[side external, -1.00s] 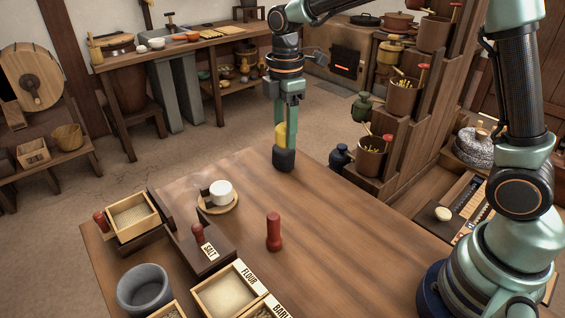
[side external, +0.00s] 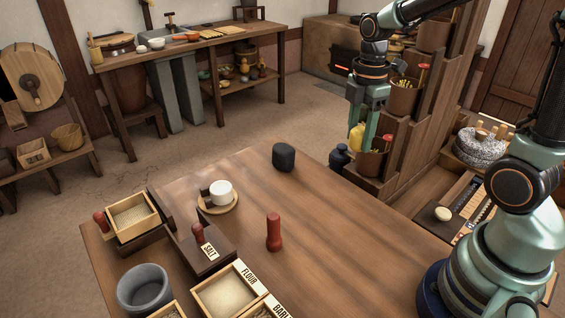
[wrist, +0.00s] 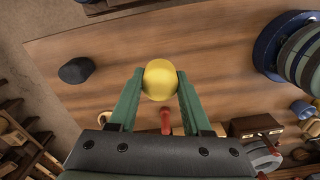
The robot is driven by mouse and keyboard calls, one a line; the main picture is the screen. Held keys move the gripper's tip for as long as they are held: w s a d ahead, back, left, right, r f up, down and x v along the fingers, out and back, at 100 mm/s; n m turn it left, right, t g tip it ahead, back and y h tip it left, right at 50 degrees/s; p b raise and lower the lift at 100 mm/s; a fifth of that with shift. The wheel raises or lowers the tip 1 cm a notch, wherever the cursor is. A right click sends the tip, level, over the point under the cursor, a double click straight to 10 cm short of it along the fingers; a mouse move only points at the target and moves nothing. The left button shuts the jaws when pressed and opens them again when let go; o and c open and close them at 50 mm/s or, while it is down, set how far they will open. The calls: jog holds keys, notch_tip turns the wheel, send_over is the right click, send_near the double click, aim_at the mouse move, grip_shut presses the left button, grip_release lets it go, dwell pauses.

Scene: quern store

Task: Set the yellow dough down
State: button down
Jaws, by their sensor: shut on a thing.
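The yellow dough (side external: 357,134) is a small rounded lump held between my gripper's green fingers. It shows clearly in the wrist view (wrist: 160,80), with one finger against each side. My gripper (side external: 363,138) is shut on it and holds it up, in front of the stepped shelf in the side view. In the wrist view, the wooden tabletop (wrist: 215,58) lies below the dough. I cannot tell how high above it the dough hangs.
A dark rounded block (side external: 284,157) stands near the table's back edge. A red peg-like piece (side external: 273,232) stands mid-table. A plate with a white piece (side external: 221,192) and trays marked salt and flour are at left. The table's right half (side external: 330,220) is clear.

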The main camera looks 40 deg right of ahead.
aim_at(356, 151)
notch_tip(356, 151, down, 17)
jog(key=shift+r, duration=0.2)
dwell(0.3)
jog(key=shift+f, duration=0.15)
jog(key=shift+c, duration=1.7)
grip_release()
notch_tip(356, 151, up, 12)
jog(key=shift+r, duration=0.25)
jog(key=s+a+r+m+t, duration=0.2)
jog(key=r+m, duration=0.4)
jog(key=m, duration=0.1)
jog(key=s+a+r+m+t, duration=0.2)
jog(key=a+r+m+t, duration=0.1)
jog(key=r+m, duration=0.3)
jog(key=shift+s+a+m+t, duration=0.2)
jog(key=shift+a+m+t, duration=0.1)
jog(key=shift+m, duration=0.7)
